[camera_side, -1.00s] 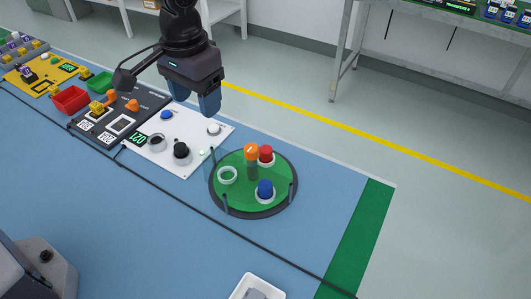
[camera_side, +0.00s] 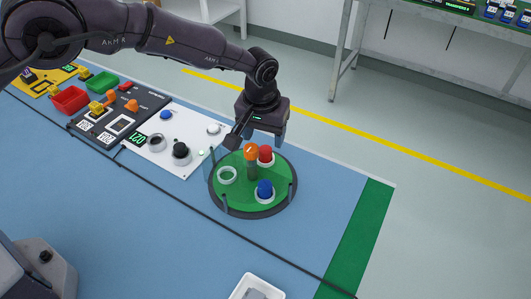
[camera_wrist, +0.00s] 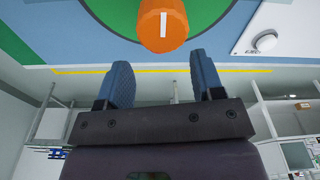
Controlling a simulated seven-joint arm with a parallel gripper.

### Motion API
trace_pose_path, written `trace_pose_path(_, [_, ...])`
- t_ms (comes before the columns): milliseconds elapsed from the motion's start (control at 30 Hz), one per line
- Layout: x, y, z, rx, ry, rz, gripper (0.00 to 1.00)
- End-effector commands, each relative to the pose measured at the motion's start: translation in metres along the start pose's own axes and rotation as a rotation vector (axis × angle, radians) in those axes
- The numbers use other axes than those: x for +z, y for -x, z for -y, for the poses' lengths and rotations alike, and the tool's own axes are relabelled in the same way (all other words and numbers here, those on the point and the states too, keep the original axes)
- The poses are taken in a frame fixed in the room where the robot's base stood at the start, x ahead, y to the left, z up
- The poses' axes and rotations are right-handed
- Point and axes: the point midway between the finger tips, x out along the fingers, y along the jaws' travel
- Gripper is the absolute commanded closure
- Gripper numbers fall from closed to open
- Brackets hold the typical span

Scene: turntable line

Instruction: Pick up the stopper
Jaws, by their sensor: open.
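A green turntable (camera_side: 240,199) with a dark rim stands on the blue bench. An orange piece (camera_side: 250,152) with a white mark, which looks like the stopper, sits atop a dark green upright body (camera_side: 252,172) near the turntable's middle. In the wrist view the orange piece (camera_wrist: 162,22) shows at the top centre, beyond the fingertips. My gripper (camera_side: 263,138) is open and empty, above and behind the orange piece in the side view. Its two blue fingers (camera_wrist: 162,70) are apart in the wrist view, with nothing between them.
A red piece (camera_side: 265,154), a blue piece (camera_side: 265,189) and a pale ring (camera_side: 228,175) are also on the turntable. Thin posts (camera_side: 225,204) stand at its rim. A white panel with knobs (camera_side: 190,160) lies left; a white tray (camera_side: 256,288) is in front.

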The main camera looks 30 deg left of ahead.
Motion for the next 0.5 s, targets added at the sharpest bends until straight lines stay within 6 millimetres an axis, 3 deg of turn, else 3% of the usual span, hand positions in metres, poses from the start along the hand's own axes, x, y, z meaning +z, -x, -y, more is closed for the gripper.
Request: trace_pose_path(500, [0.000,-0.055,-0.001,0.000,0.000,0.000,0.39])
